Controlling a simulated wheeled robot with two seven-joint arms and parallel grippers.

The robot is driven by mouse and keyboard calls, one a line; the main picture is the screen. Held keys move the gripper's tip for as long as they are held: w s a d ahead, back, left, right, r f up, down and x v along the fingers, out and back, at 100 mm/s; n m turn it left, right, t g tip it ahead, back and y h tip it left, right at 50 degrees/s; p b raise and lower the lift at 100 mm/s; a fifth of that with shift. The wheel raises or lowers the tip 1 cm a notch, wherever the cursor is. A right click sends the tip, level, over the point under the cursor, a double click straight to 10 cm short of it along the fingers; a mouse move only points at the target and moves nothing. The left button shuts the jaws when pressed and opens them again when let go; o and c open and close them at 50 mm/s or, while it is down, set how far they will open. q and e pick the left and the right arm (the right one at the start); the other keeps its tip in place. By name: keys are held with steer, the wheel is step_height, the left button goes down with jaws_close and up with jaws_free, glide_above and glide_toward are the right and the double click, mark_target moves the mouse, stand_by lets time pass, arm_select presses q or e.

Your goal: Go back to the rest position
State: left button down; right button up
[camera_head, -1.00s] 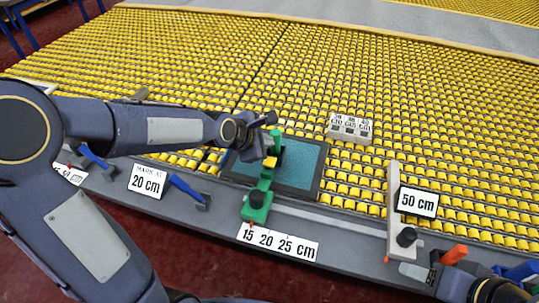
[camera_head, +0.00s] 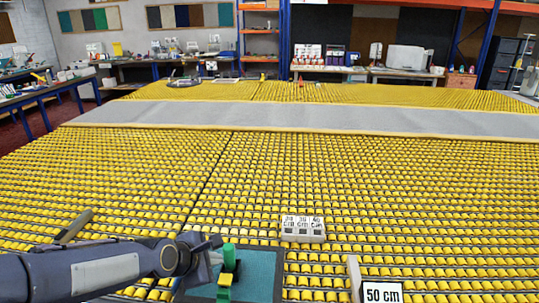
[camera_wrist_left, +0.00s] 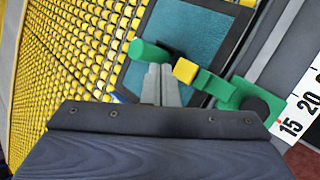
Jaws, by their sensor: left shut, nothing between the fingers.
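My left gripper (camera_wrist_left: 160,84) is shut and empty. In the left wrist view its fingers point at a green tool (camera_wrist_left: 215,85) with a yellow block, a round green knob and a black part. The fingertips overlap the tool's near side in that view; I cannot tell whether they touch. In the head view my left arm comes in from the left, and the gripper (camera_head: 207,262) is beside the upper part of the green tool (camera_head: 228,262). The tool stands by a teal panel in a dark frame (camera_head: 262,275). My right gripper is not in view.
A yellow roller table (camera_head: 330,180) fills the front, crossed by a grey strip (camera_head: 300,115). A small grey block with labels (camera_head: 303,228) stands on the rollers. A 50 cm sign (camera_head: 382,293) is at the lower right. Benches and shelves line the far wall.

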arm_select(q)
steer(key=s+a+r+m+g, duration=0.1)
steer(key=s+a+m, duration=0.1)
steer(key=s+m, duration=0.7)
steer(key=s+a+r+m+g, duration=0.1)
steer(key=s+a+m, duration=0.1)
steer(key=s+m, duration=0.8)
steer(key=s, duration=0.7)
steer(key=shift+a, duration=0.25)
